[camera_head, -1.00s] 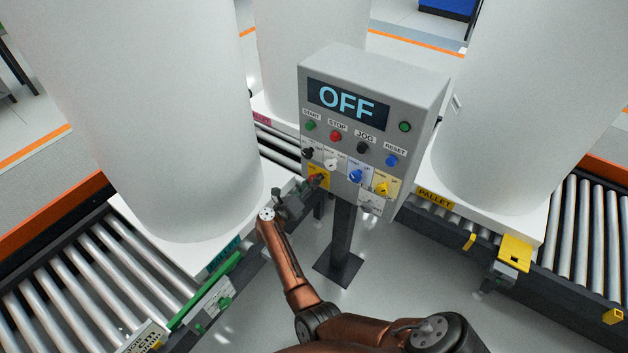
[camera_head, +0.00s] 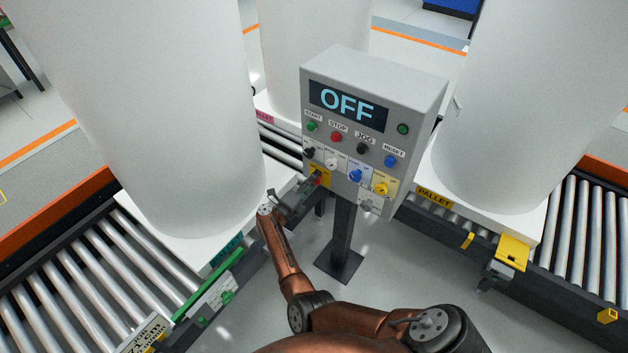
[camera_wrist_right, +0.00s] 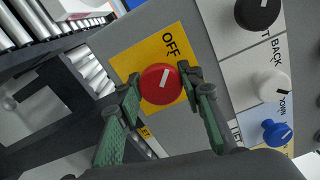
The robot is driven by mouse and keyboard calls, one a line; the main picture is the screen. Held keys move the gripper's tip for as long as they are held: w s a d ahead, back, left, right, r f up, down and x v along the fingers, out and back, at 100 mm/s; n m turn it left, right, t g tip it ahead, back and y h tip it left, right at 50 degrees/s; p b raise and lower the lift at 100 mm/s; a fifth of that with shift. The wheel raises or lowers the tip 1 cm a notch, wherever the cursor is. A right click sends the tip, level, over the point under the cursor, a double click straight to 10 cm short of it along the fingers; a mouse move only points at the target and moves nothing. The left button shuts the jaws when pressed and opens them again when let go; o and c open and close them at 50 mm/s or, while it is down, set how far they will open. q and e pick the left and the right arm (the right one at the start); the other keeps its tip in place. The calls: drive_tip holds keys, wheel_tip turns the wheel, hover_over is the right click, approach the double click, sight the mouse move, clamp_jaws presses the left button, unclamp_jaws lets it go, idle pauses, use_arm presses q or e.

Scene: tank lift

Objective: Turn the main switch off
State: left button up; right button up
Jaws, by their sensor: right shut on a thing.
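The main switch is a red round knob (camera_wrist_right: 158,88) on a yellow plate (camera_wrist_right: 128,62) marked OFF, at the lower left of the grey control box (camera_head: 420,105). Its white mark slants toward the OFF lettering in the right wrist view. My right gripper (camera_wrist_right: 156,88) is shut on the knob, with one green-padded finger on each side. In the head view my right gripper (camera_head: 300,192) reaches the box from below and partly hides the knob. The box's display (camera_head: 347,105) reads OFF. My left gripper is not in view.
Above the switch are a black knob (camera_head: 309,152) and a white knob (camera_head: 331,163); blue (camera_head: 355,175) and yellow (camera_head: 381,188) knobs lie to the right. White tanks stand around the box. A roller conveyor (camera_head: 95,270) is at left, another at right.

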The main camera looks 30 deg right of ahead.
drive_tip(key=shift+w, duration=0.1)
idle(0.3)
drive_tip(key=o, duration=1.2)
drive_tip(key=shift+r, duration=0.1)
